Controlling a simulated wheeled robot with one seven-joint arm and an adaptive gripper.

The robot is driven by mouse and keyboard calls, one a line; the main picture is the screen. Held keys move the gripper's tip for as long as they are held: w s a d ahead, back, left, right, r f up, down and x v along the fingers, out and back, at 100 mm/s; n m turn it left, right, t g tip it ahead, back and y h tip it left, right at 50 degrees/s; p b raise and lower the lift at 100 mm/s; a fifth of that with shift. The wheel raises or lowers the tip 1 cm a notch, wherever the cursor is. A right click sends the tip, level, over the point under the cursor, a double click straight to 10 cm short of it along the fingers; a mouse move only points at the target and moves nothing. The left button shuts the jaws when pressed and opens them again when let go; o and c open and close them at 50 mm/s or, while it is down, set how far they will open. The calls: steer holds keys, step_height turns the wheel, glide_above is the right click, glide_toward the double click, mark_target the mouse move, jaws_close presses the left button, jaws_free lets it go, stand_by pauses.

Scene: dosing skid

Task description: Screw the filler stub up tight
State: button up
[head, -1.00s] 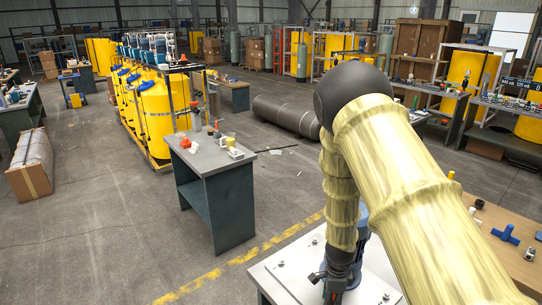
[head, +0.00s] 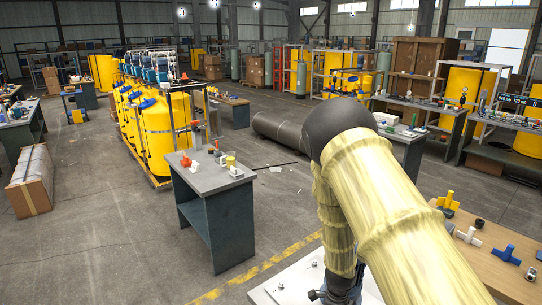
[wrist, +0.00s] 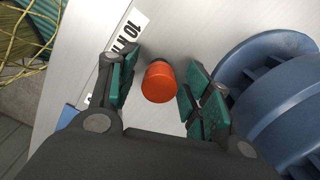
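A short orange round piece (wrist: 159,82), which looks like the filler stub, stands on a pale metal plate (wrist: 75,75) in the wrist view. My gripper (wrist: 158,92) is open, with one green-padded finger on each side of it. A small gap shows between the piece and each finger, so I see no grip on it. The lower end of the piece is mostly hidden beneath it. In the head view my gripper is at the bottom edge, mostly cut off, over the light bench top (head: 292,283); my arm hides the piece there.
A large blue ribbed housing (wrist: 275,100) stands close to the right finger. A printed label (wrist: 130,30) is on the plate. In the head view, a wooden table (head: 480,262) with a blue cross-shaped part (head: 505,253) is at right, and a grey workbench (head: 212,178) at left.

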steer(key=shift+r+p, duration=0.9)
steer(key=shift+r, duration=2.6)
